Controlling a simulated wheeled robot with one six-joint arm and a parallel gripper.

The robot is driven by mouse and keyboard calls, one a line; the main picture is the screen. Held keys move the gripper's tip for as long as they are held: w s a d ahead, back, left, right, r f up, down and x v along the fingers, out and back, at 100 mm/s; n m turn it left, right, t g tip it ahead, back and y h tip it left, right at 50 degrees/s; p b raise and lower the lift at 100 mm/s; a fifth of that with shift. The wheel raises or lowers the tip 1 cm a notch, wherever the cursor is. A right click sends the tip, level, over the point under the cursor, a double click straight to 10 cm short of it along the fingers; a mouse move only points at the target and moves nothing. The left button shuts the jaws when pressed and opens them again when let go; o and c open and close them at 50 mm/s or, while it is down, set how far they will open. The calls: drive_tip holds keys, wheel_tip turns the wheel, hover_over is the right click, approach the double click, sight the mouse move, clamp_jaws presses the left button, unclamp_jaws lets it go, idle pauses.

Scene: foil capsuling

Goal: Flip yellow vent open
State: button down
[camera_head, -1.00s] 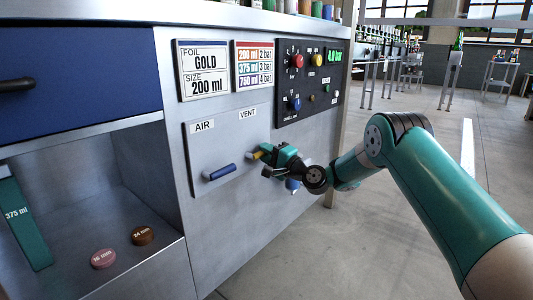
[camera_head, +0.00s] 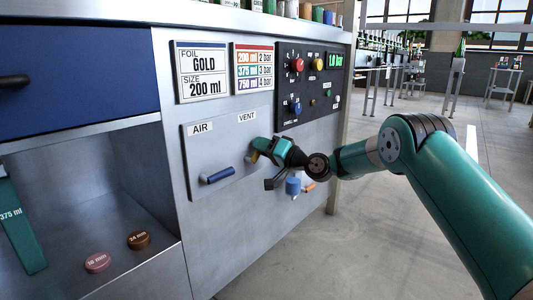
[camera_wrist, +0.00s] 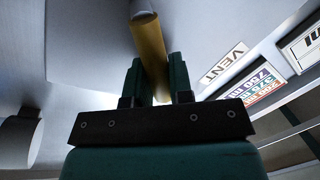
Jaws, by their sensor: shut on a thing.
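The yellow vent lever (camera_head: 253,157) is on the grey valve panel (camera_head: 205,143), under the VENT label. Only a short part of it shows in the head view, and it points steeply downward. In the wrist view the yellow lever (camera_wrist: 148,42) runs down between the two teal fingers. My gripper (camera_head: 258,150) is at the lever, and it also shows in the wrist view (camera_wrist: 157,80). It is shut on the lever, one finger on each side. The blue air lever (camera_head: 217,175) is left of it, lying nearly level.
The control panel (camera_head: 307,85) with knobs and a green display reading 1.0 bar is above right. A blue cylinder (camera_head: 293,186) and an orange-tipped part are below my wrist. An open bay with two discs (camera_head: 139,240) is at left.

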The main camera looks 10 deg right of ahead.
sight(243, 143)
drive_tip(key=n, duration=0.1)
drive_tip(key=a+n+g+b, duration=0.1)
drive_tip(key=n, duration=0.1)
drive_tip(key=s+r+n, duration=0.1)
drive_tip(key=n, duration=0.1)
drive_tip(key=shift+s+a, duration=0.1)
drive_tip(key=shift+a, duration=0.15)
drive_tip(key=shift+s+a+r+n+g+b, duration=0.1)
drive_tip(key=shift+s+a+n+g+b, duration=0.25)
drive_tip(key=shift+n, duration=0.5)
drive_tip(key=shift+s+a+n+g+b, duration=0.1)
drive_tip(key=shift+n+b, duration=0.4)
drive_tip(key=shift+n, duration=0.3)
drive_tip(key=shift+s+a+r+n+g+b, duration=0.15)
drive_tip(key=shift+s+a+n+b, duration=0.2)
drive_tip(key=shift+n, duration=0.5)
drive_tip(key=shift+w+d+f, duration=0.1)
drive_tip(key=shift+w, duration=0.05)
drive_tip(key=c, duration=1)
unclamp_jaws()
drive_tip(key=shift+d, duration=0.1)
drive_tip(key=p+v, duration=0.2)
drive_tip(key=v, duration=0.6)
drive_tip(key=p+v, duration=0.2)
drive_tip(key=v, duration=0.7)
drive_tip(key=shift+s+r, duration=0.25)
drive_tip(key=shift+r, duration=0.05)
